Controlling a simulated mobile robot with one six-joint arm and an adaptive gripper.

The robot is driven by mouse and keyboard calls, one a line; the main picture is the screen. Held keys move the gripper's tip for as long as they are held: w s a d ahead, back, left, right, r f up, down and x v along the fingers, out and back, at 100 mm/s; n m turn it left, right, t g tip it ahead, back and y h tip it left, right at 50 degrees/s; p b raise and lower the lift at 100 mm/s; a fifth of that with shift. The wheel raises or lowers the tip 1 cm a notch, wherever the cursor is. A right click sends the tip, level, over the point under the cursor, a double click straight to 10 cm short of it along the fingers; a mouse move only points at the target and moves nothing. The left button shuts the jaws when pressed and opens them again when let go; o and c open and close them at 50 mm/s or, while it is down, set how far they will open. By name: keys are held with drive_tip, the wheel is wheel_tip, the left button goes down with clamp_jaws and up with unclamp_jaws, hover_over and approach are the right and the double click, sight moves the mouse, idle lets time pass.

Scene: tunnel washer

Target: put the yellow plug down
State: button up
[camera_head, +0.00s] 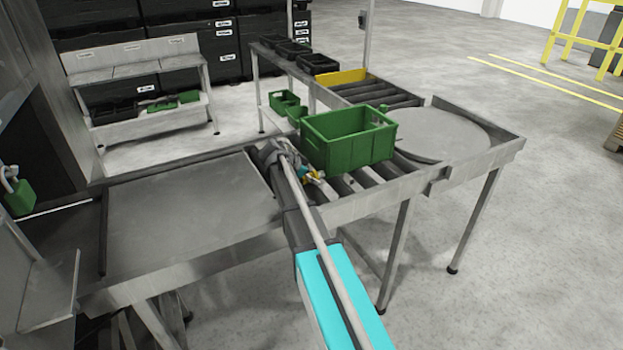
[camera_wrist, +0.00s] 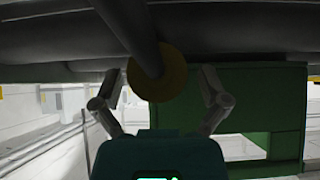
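In the wrist view a round yellow piece (camera_wrist: 158,82), which I take to be the yellow plug, shows at the end of a dark rod. My gripper (camera_wrist: 163,75) has its two fingers spread on either side of it. A gap shows between the piece and the right finger; on the left they are close. The fingertips run up against the dark shapes above and are hard to see. In the head view my gripper (camera_head: 316,176) is low over the rollers, just left of the green crate, with a small yellow patch at it.
A green crate (camera_head: 348,140) stands on the roller conveyor (camera_head: 372,180). A flat grey tabletop (camera_head: 190,208) lies to the left, clear. A round turntable (camera_head: 440,134) is at the right, empty. A yellow bar (camera_head: 341,77) crosses the rear rollers. A green padlock (camera_head: 19,197) hangs far left.

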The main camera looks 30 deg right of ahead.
sight(311, 174)
clamp_jaws()
drive_tip(key=shift+r, duration=0.2)
drive_tip(key=shift+s+a+r+p, duration=0.2)
drive_tip(key=shift+r+p, duration=0.15)
drive_tip(key=shift+p, duration=0.2)
wheel_tip(311, 174, up, 6)
drive_tip(key=p, duration=0.6)
drive_tip(key=shift+w+r, duration=0.1)
drive_tip(key=shift+r, duration=0.05)
drive_tip(key=s+a, duration=0.3)
drive_tip(key=a, duration=0.2)
drive_tip(key=s+a, duration=0.3)
drive_tip(key=a, duration=0.3)
drive_tip(key=s+a, duration=0.4)
drive_tip(key=a, duration=0.2)
drive_tip(key=shift+f, duration=0.2)
